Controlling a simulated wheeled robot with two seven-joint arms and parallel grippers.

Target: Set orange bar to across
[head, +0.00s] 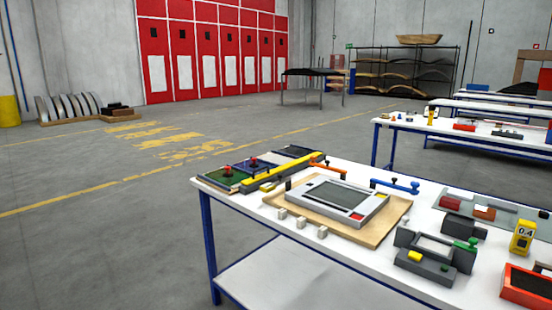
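A small orange bar (328,167) is on the white workbench (240,197), behind the grey framed panel (333,198) that lies on a wooden board (385,228). The bar runs slantwise from its far left end down to the right, with a raised end at the left. It is too small to tell exactly how it is mounted. A similar blue bar (395,186) is to its right. Neither of my grippers is in view.
Left of the panel are a long yellow bar (285,170) and dark trays with red knobs. Small pale blocks (301,223) sit at the front edge. A grey fixture (425,265), yellow device (522,238) and red bin (525,287) fill the right. Open floor is at left.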

